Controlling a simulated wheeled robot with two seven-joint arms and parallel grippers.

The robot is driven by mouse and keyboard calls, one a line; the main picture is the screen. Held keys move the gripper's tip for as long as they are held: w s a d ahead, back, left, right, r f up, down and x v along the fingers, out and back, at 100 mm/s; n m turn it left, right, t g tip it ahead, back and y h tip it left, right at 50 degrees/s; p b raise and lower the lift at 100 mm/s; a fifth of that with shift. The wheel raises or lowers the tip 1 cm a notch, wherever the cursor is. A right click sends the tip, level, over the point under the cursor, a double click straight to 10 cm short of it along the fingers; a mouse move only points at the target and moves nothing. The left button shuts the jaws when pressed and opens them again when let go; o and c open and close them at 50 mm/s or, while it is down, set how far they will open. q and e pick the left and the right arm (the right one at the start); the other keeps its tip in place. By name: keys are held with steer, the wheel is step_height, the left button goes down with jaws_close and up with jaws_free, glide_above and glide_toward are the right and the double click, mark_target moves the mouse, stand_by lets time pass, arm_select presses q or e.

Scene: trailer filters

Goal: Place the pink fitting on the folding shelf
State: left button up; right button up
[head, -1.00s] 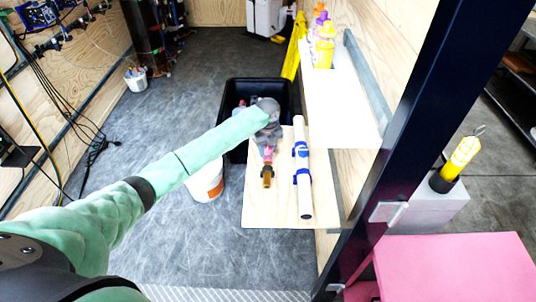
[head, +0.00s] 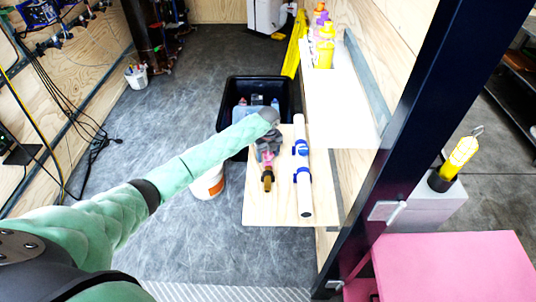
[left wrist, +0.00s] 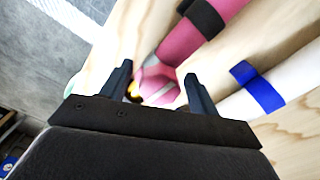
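The pink fitting (head: 267,162) is over the left part of the folding shelf (head: 285,208), a pale wooden board, with its amber end towards me. I cannot tell whether it touches the board. My left gripper (head: 267,148) is at its far end. In the left wrist view the left gripper (left wrist: 159,70) has a finger on each side of the pink fitting (left wrist: 190,43), which appears gripped between them; a black band is around the fitting. The contact is partly hidden. My right gripper is not in view.
A white pipe (head: 304,195) with blue clips lies on the shelf, right of the fitting. A black bin (head: 226,105) stands behind the shelf and a white bucket (head: 208,185) to its left. A white upper shelf (head: 345,105) holds bottles. A dark post (head: 400,130) rises at right.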

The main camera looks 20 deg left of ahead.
arm_select(q)
steer(key=shift+r, duration=0.6)
step_height(320, 180, up, 10)
steer(key=b, duration=0.3)
steer(key=shift+f, duration=0.15)
steer(key=shift+r, duration=0.7)
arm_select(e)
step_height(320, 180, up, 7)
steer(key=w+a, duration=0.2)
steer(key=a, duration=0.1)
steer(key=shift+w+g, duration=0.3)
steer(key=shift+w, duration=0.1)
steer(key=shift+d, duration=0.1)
